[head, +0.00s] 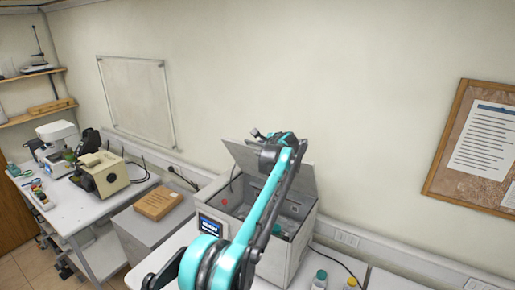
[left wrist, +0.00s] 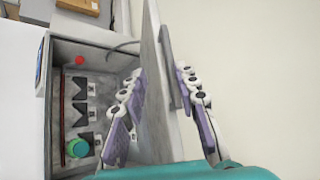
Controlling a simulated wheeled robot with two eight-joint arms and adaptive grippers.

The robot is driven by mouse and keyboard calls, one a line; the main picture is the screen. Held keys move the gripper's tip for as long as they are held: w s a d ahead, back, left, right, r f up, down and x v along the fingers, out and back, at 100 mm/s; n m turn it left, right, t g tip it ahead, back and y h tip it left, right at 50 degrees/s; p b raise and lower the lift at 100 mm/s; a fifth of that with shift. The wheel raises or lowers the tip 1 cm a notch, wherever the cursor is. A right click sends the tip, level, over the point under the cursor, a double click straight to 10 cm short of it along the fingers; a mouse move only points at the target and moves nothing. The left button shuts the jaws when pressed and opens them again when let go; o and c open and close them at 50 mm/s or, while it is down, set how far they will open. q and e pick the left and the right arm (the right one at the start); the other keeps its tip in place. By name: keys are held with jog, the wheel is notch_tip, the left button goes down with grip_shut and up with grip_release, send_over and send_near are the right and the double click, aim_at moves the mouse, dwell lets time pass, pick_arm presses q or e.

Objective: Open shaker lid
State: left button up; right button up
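The shaker (head: 292,262) is a light grey box with a blue display on its front. Its lid (head: 240,158) stands raised at the back, and the inside is visible. In the left wrist view the lid (left wrist: 156,40) is seen edge-on, with a grey bar-like handle (left wrist: 172,70) on its outer side. My left gripper (head: 272,140) is at the lid's upper part. Its fingers (left wrist: 160,76) are spread apart, one on each side of the lid; contact cannot be told. My arm hides part of the shaker. My right gripper is not in view.
Inside the shaker are a green-capped bottle (left wrist: 77,148), a red round part (left wrist: 80,60) and several holders. A bottle (head: 320,279) stands to the shaker's right. A brown box (head: 158,202) and a beige device (head: 102,172) are at the left. The wall is close behind.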

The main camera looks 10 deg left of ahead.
pick_arm(q)
jog(key=v, duration=0.8)
jog(key=shift+s, duration=0.1)
dwell(0.9)
jog(key=s+a+f+n+g+h+b, duration=0.1)
jog(key=s+a+f+n+h+b, duration=0.3)
jog(key=s+f+b, duration=0.7)
jog(key=s+a+f+n+g+y+b, duration=0.15)
jog(key=s+f+n+b, duration=0.35)
jog(key=s+f+b, duration=0.6)
jog(key=s+f+n+h+b, duration=0.1)
jog(key=s+f+n+b, duration=0.2)
jog(key=s+f, duration=0.5)
jog(key=s+d+f+n+h+b, duration=0.1)
jog(key=s+f+b, duration=0.5)
jog(key=f, duration=0.9)
jog(key=s+f+n+h+b, duration=0.2)
jog(key=s+f+n+b, duration=0.2)
jog(key=s+f, duration=0.8)
jog(key=shift+d+n+g+b, duration=0.3)
jog(key=shift+g+b, duration=0.15)
jog(key=shift+b, duration=0.25)
